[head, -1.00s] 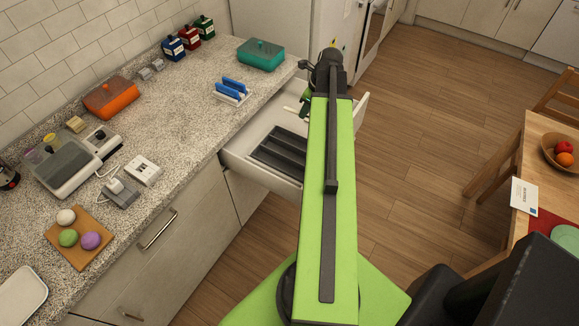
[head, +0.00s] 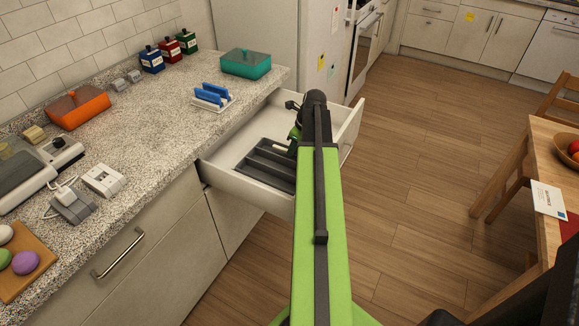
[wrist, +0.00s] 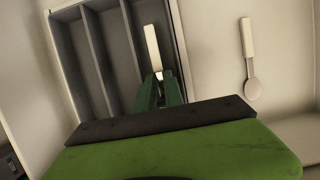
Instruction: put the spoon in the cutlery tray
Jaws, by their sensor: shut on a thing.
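The dark grey cutlery tray (head: 266,160) lies in the open white drawer. It also shows in the wrist view (wrist: 88,15), with several long compartments. My gripper (wrist: 158,77) is over the tray's right-hand compartment in the wrist view, shut on a white-handled utensil (wrist: 152,45). The handle points away from me, over that compartment; its other end is hidden by the fingers, so I cannot tell its kind. A spoon (wrist: 252,88) with a pale handle lies on the drawer floor right of the tray. In the head view my gripper (head: 292,146) is partly hidden by my arm.
The drawer (head: 235,183) stands out from under the speckled counter (head: 150,120). Its walls surround the tray. On the counter are a teal dish (head: 246,65), a rack with blue items (head: 212,97) and an orange dish (head: 78,107).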

